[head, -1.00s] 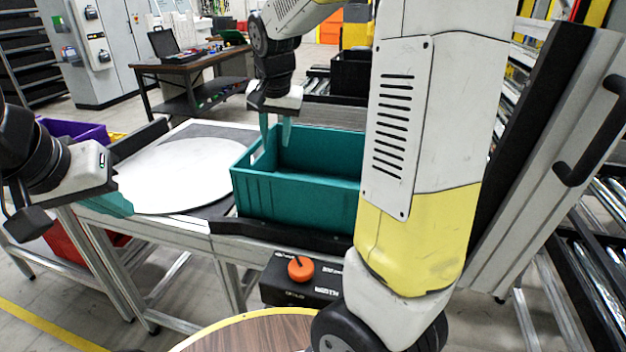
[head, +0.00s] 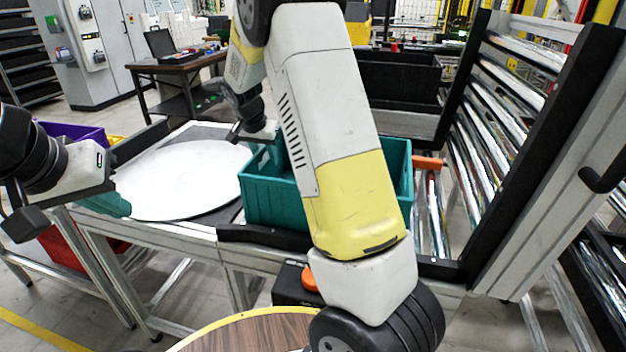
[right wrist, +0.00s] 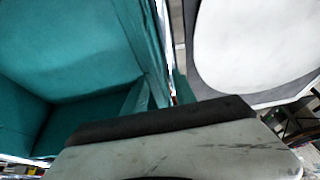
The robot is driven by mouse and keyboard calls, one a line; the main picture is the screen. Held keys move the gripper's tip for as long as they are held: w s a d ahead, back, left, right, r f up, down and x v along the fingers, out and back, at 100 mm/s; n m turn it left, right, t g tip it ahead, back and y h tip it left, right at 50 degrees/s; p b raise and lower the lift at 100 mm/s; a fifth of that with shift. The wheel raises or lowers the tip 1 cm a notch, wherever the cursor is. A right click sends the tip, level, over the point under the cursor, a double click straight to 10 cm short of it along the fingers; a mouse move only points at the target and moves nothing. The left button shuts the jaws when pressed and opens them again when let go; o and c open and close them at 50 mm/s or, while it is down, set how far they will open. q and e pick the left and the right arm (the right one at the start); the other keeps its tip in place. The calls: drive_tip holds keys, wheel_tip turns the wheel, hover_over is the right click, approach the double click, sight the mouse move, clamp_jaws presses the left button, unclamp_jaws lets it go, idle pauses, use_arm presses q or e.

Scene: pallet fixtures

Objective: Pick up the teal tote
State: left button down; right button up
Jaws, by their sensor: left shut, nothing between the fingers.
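The teal tote (head: 400,185) sits on the work surface at the centre of the head view, its middle hidden behind my right arm. My right gripper (head: 264,160) is down at the tote's left end wall. In the right wrist view the tote (right wrist: 70,55) fills the left side, and my right gripper (right wrist: 160,98) has one teal finger inside the wall and one outside. Whether the fingers press on the wall cannot be told. My left gripper (head: 115,205) is shut and empty at the left, well apart from the tote.
A white round plate (head: 185,180) lies left of the tote and also shows in the right wrist view (right wrist: 255,40). A black crate (head: 400,80) stands behind the tote. A roller rack (head: 510,110) rises at the right. A round wooden top (head: 240,335) is in front.

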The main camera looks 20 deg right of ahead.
drive_tip(key=shift+w+f, duration=0.1)
drive_tip(key=shift+f, duration=0.25)
drive_tip(key=shift+d+f, duration=0.1)
drive_tip(key=shift+f, duration=0.15)
idle(0.3)
clamp_jaws()
idle(1.5)
